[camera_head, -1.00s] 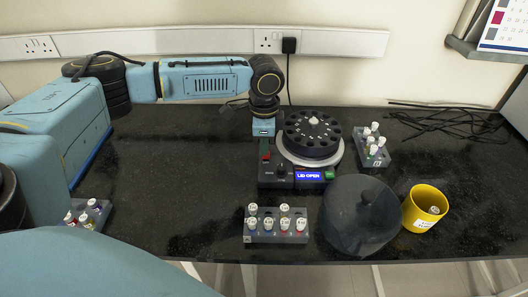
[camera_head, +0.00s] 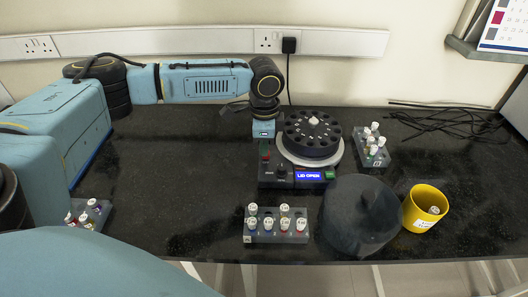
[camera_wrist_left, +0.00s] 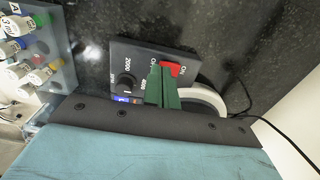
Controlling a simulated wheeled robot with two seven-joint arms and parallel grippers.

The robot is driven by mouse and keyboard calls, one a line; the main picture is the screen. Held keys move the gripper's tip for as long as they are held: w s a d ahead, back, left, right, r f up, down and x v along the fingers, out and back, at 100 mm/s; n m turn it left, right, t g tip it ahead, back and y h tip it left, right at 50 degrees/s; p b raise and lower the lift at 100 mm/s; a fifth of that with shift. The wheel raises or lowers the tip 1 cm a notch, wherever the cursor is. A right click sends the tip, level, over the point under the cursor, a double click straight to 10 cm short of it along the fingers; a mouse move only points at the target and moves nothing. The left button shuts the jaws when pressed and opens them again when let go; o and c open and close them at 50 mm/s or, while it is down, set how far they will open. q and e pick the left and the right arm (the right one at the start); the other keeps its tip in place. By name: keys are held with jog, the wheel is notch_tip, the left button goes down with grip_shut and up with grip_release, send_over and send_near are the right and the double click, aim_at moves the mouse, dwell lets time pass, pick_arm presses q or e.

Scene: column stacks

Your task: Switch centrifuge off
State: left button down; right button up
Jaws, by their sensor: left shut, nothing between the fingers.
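The centrifuge (camera_head: 291,179) stands on the dark bench with its rotor (camera_head: 312,134) uncovered. Its blue display (camera_head: 309,176) reads "LID OPEN". A red switch (camera_wrist_left: 172,68) is on the left part of its front panel, with "ON" lettering beside it in the wrist view. My left gripper (camera_head: 265,150) points down over that switch. Its green fingers (camera_wrist_left: 162,88) are shut and empty, close beside the red switch in the wrist view; I cannot tell whether they touch it. My right gripper is not in view.
The dark round lid (camera_head: 362,218) lies on the bench in front. Tube racks stand at the front (camera_head: 276,231), the right (camera_head: 372,150) and the far left (camera_head: 92,214). A yellow cup (camera_head: 425,206) is at right. Black cables (camera_head: 450,122) lie behind. The bench's left middle is clear.

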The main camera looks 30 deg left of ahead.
pick_arm(q)
jog(key=shift+f, duration=1.05)
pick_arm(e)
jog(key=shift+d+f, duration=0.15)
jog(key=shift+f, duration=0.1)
pick_arm(q)
jog(key=shift+r, duration=0.1)
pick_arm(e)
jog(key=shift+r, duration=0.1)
pick_arm(q)
jog(key=shift+d+r+p, duration=0.3)
jog(key=shift+r+p, duration=0.4)
jog(key=shift+p, duration=0.2)
jog(key=shift+r, duration=0.25)
jog(key=shift+r+p, duration=0.4)
jog(key=shift+p, duration=0.4)
jog(key=shift+r+p, duration=0.85)
jog(key=shift+p, duration=0.25)
jog(key=shift+r+p, duration=0.55)
jog(key=shift+p, duration=0.2)
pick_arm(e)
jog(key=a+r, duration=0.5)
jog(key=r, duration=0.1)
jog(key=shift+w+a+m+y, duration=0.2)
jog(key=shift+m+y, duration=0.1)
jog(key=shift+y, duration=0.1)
